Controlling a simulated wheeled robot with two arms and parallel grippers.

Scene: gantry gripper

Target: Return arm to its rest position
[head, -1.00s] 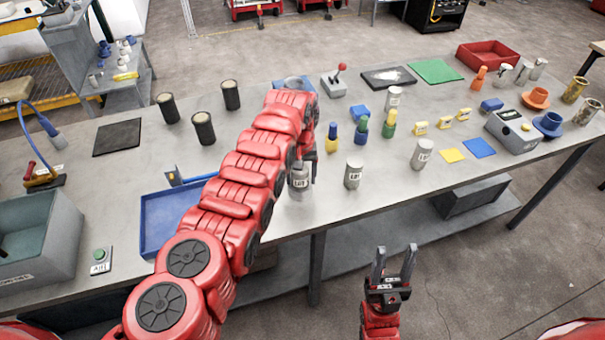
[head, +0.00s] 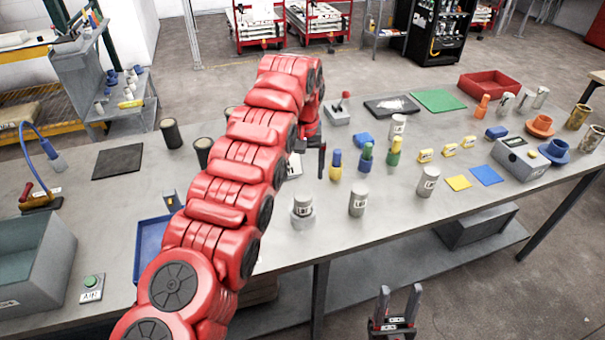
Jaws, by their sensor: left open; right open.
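My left arm (head: 240,165) reaches from the lower left over the table. My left gripper (head: 310,168) hangs from its end, partly hidden by the arm, with one dark finger in clear view. It is open and empty, above and behind a grey labelled can (head: 302,205). My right gripper (head: 400,305) is low in front of the table's front edge, fingers up, open and empty.
Labelled cans (head: 358,200) and bottles with coloured tops (head: 365,158) stand right of the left gripper. A blue tray (head: 150,250) lies partly behind my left arm. Dark cylinders (head: 171,133) stand behind it.

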